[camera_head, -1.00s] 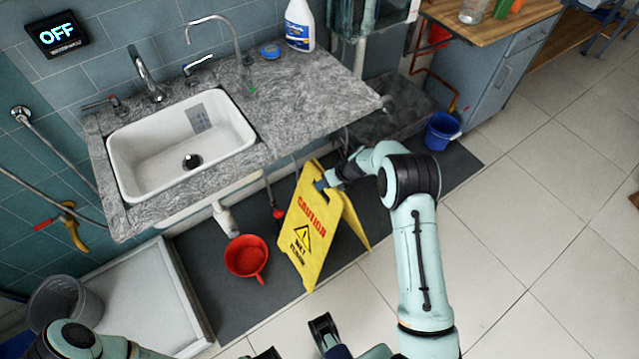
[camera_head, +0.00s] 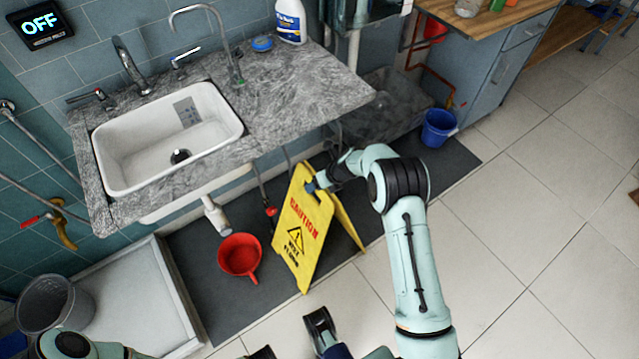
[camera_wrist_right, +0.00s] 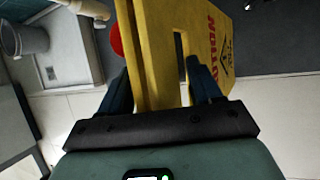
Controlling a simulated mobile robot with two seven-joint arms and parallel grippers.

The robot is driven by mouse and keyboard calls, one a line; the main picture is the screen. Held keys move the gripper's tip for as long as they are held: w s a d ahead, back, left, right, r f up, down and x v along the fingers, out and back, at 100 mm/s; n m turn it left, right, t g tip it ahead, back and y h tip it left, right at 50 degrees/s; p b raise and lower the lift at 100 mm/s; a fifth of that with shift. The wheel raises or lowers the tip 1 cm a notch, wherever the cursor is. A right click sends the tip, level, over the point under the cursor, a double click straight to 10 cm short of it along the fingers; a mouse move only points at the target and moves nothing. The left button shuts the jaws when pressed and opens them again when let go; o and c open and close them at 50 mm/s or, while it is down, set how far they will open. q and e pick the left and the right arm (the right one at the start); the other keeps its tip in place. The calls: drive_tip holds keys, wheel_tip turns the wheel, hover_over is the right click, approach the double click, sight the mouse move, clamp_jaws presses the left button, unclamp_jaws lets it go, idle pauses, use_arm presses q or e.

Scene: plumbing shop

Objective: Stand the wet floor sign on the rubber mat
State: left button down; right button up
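The yellow wet floor sign (camera_head: 303,235) is upright, with its two panels spread like a tent. It is in front of the sink, over the outer edge of the dark rubber mat (camera_head: 215,297). Its lower corners overlap the mat's edge and the pale tiles; I cannot tell whether they touch the floor. My right gripper (camera_head: 317,184) is at the sign's top. In the right wrist view, its fingers (camera_wrist_right: 160,88) are on either side of the sign's top, beside the slot. My left gripper (camera_head: 290,340) is low at the bottom edge, its fingers apart and empty.
A blue bucket (camera_head: 438,127) is at the mat's far right end. The sink counter (camera_head: 300,95) overhangs the mat. A grey bin (camera_head: 55,303) is at lower left. Tiles at right are clear.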

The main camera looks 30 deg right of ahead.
use_arm(q)
drive_tip(key=shift+r, duration=0.1)
use_arm(e)
drive_tip(key=shift+o, duration=0.2)
drive_tip(key=shift+r, duration=0.1)
drive_tip(key=shift+d+r, duration=0.1)
drive_tip(key=shift+r, duration=0.2)
use_arm(q)
drive_tip(key=r+p, duration=0.1)
drive_tip(key=s+r+p, duration=0.1)
drive_tip(key=shift+s+r+g+p, duration=0.1)
drive_tip(key=shift+s+g+p, duration=0.05)
drive_tip(key=shift+g+p, duration=0.2)
use_arm(e)
drive_tip(key=v, duration=1.1)
drive_tip(key=shift+s+r, duration=0.2)
